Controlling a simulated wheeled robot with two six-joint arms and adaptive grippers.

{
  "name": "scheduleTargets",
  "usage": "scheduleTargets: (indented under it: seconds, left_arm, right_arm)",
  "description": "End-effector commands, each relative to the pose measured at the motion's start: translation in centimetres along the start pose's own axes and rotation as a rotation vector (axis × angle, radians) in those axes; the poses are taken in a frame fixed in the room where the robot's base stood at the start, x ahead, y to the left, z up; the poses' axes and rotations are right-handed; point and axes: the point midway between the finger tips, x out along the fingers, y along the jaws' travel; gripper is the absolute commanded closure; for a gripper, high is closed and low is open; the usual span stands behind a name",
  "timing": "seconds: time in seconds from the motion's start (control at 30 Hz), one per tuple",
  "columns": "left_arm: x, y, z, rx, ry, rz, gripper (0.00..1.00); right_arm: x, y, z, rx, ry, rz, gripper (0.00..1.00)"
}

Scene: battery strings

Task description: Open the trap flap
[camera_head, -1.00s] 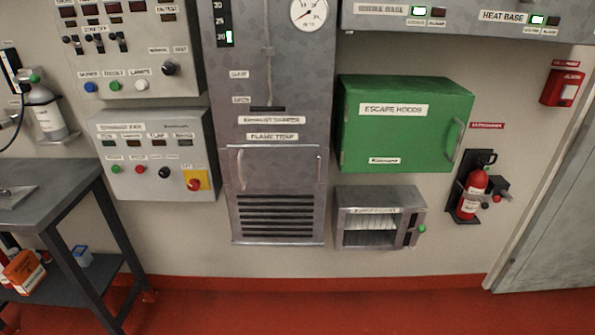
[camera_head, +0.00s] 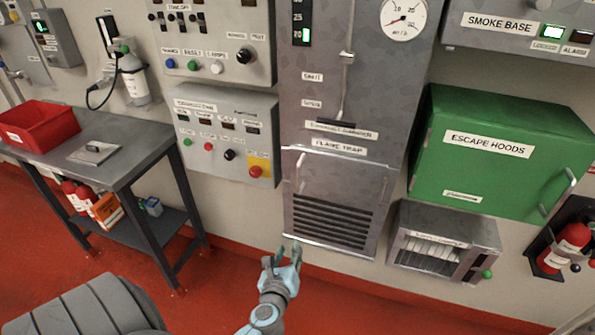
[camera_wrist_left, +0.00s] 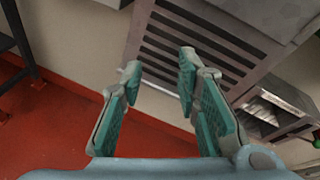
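The trap flap (camera_head: 339,174) is a grey metal panel below the "FLAME TRAP" label (camera_head: 339,146) on the tall grey cabinet. It looks closed, with a pale vertical handle (camera_head: 301,172) at its left side. Below it is a louvred grille (camera_head: 333,220), which also shows in the left wrist view (camera_wrist_left: 200,50). My left gripper (camera_head: 282,256) is low in front of the cabinet's bottom edge, below the flap and apart from the handle. In the left wrist view its teal-padded fingers (camera_wrist_left: 158,77) are spread with nothing between them. My right gripper is not in view.
A green "ESCAPE HOODS" box (camera_head: 500,170) and a small grey sample box (camera_head: 442,245) are on the wall at right. A control panel (camera_head: 222,135) with a red button is left of the cabinet. A workbench (camera_head: 120,150) stands further left. The red floor before the cabinet is clear.

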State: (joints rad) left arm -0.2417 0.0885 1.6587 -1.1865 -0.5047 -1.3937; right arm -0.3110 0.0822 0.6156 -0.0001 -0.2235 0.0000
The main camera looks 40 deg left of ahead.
Motion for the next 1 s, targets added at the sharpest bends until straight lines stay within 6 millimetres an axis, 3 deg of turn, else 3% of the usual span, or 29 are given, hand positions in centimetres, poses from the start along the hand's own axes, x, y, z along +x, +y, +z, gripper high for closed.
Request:
scheduleTargets:
  seconds: [0.03,0.1,0.2,0.37,0.6,0.7,0.83,1.0]
  left_arm:
    - [-0.5,-1.9,4.6,0.117,-0.095,-0.02,0.71]
    - [-1.2,-3.5,8.9,0.26,-0.208,-0.023,0.71]
    - [-1.4,-4.4,11.5,0.352,-0.28,-0.016,0.71]
    - [1.2,-4.5,12.4,0.363,-0.289,-0.013,0.71]
    - [8.0,-4.8,13.9,0.36,-0.286,-0.012,0.71]
    - [10.0,-4.9,14.5,0.359,-0.285,-0.011,0.71]
    - [11.6,-5.0,14.9,0.359,-0.283,-0.013,0.71]
    - [12.1,-5.1,15.1,0.357,-0.282,-0.013,0.71]
  right_arm:
    - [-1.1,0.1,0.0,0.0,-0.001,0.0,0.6]
    - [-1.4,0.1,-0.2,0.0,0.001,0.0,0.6]
    - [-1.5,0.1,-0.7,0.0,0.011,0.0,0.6]
    - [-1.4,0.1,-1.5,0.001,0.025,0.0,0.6]
    - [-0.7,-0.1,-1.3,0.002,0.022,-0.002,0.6]
    - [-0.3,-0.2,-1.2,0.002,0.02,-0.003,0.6]
    - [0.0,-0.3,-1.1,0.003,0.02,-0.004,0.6]
    - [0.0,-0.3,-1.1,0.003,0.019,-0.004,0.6]
